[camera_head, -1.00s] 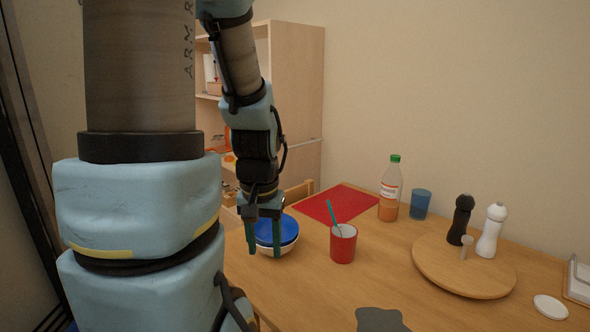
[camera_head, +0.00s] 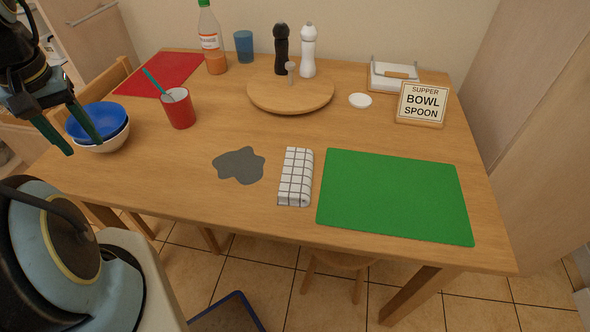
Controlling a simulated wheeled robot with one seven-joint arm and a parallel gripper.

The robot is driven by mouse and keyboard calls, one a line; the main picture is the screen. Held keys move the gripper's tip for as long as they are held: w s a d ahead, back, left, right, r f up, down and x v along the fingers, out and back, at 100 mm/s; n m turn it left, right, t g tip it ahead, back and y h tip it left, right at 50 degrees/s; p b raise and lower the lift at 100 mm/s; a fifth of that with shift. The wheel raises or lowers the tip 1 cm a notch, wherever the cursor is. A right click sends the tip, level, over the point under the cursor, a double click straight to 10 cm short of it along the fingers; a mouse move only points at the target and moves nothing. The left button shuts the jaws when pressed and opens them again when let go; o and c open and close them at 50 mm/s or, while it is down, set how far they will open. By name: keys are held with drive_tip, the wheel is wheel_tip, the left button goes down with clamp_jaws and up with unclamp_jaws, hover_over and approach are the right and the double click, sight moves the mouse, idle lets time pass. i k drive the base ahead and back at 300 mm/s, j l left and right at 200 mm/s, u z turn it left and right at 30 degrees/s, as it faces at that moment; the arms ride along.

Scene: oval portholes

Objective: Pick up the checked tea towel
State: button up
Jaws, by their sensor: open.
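The checked tea towel (camera_head: 296,177) is white with dark lines and lies folded in a narrow block near the front edge of the table. It lies between a grey puddle-shaped patch (camera_head: 239,165) and a green mat (camera_head: 397,197). My gripper (camera_head: 83,138) is open at the left, in front of and above a blue bowl (camera_head: 97,117) stacked in a white bowl (camera_head: 104,143). It is well to the left of the towel and holds nothing that I can see.
A red cup (camera_head: 179,110) with a teal stick stands between my gripper and the towel. Behind are a bottle (camera_head: 211,42), a blue glass (camera_head: 243,46) and a round wooden board (camera_head: 262,94) with two mills. A sign (camera_head: 421,103) stands at right. Bare wood surrounds the towel's far end.

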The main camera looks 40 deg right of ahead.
sight(294, 189)
drive_tip(key=z, duration=1)
